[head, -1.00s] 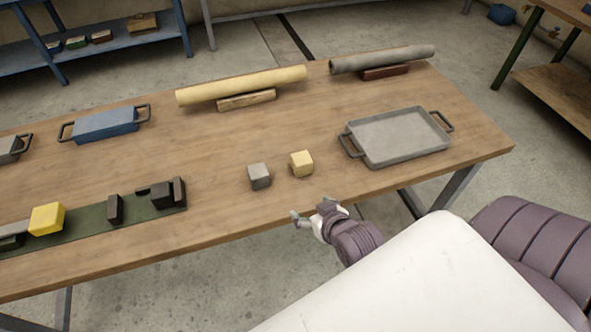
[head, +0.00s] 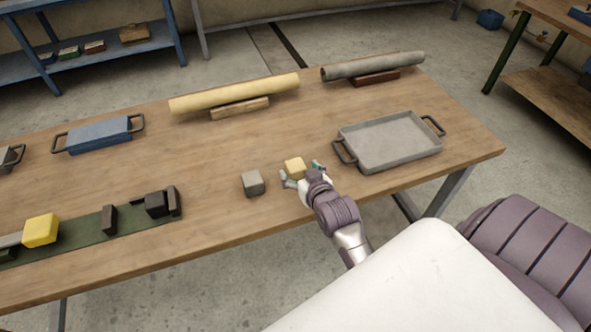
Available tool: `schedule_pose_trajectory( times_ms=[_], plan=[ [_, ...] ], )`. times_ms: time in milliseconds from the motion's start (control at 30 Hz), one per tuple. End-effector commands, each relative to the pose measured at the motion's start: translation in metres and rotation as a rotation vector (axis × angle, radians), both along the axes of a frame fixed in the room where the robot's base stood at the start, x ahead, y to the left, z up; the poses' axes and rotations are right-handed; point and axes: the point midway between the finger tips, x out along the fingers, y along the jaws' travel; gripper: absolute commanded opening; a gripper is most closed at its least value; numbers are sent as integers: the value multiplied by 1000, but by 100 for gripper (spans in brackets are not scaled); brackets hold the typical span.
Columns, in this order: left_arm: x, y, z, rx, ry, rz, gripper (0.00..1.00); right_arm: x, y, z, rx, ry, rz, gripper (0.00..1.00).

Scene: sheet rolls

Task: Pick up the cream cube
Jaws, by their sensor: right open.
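The cream cube (head: 294,166) sits on the wooden table (head: 210,147) near its front edge, in the middle of the head view. My right gripper (head: 302,177) is open at the cube, with one finger to its left and the other to its right. The gripper's body hides the cube's lower front, and I cannot tell whether the fingers touch it. My left gripper is not in view.
A grey cube (head: 253,184) stands just left of the gripper. A grey tray (head: 392,143) lies to the right. A cream roll (head: 234,94) and a grey roll (head: 372,66) rest on blocks behind. A green strip (head: 90,229) with a yellow block (head: 41,230) lies left.

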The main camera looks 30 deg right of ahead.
Motion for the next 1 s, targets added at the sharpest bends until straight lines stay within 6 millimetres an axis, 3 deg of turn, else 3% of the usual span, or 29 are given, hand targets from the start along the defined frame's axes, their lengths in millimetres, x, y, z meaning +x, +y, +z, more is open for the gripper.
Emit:
schedule_pose_trajectory(
  times_ms=[233, 533, 900, 1000],
  plan=[
    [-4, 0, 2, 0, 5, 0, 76, 32, -8, -13, -1, -2, 0, 81],
    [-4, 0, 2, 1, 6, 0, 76, 35, -9, -15, -1, -1, 0, 80],
    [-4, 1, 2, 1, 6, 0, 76, 35, -9, -15, -1, -1, 0, 18],
    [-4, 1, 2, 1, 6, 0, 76, 35, -9, -15, 0, -2, 0, 13]
  ],
)
